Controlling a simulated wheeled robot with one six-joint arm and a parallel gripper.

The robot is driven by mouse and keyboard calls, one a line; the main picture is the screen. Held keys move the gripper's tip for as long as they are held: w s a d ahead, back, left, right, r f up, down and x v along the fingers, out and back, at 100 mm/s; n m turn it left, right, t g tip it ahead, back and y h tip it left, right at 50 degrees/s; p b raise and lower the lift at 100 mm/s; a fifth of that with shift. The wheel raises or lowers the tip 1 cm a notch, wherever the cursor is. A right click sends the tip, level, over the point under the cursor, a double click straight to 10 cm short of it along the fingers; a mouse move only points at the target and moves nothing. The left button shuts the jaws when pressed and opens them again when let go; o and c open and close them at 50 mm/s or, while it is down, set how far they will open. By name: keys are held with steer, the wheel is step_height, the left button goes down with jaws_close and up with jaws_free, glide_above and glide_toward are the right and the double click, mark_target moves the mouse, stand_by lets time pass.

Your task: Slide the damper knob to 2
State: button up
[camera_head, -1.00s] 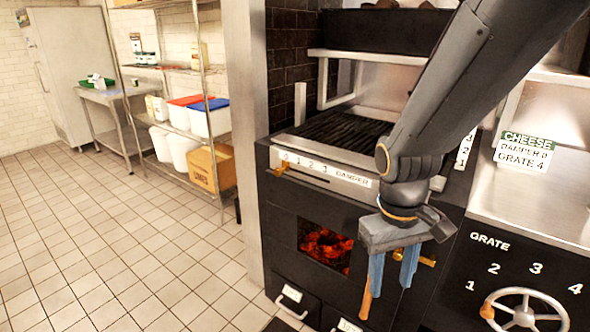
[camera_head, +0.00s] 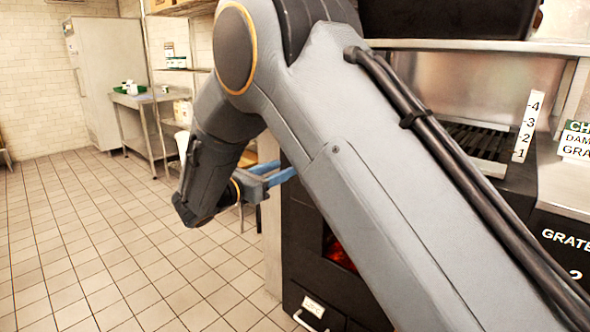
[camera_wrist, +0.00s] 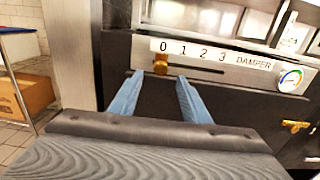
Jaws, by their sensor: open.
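The brass damper knob (camera_wrist: 161,62) sits in its slot under the 0, at the left end of the damper scale (camera_wrist: 208,54) marked 0, 1, 2, 3. My gripper (camera_wrist: 160,77) is open, with its two blue fingers pointing at the panel. In the wrist view the fingertips appear just below the knob, one to each side; I cannot tell how far short of it they are. In the head view my gripper (camera_head: 284,168) shows left of my arm, and my arm hides the knob and scale.
A round gauge (camera_wrist: 291,79) and a brass handle (camera_wrist: 295,126) are right of and below the scale. A cardboard box (camera_wrist: 25,97) stands on a shelf at left. Tiled floor (camera_head: 110,240) is open at left. A vertical 1-to-4 scale (camera_head: 528,127) is at right.

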steer(key=x, duration=0.7)
steer(key=shift+d, duration=0.15)
steer(key=shift+w, duration=0.15)
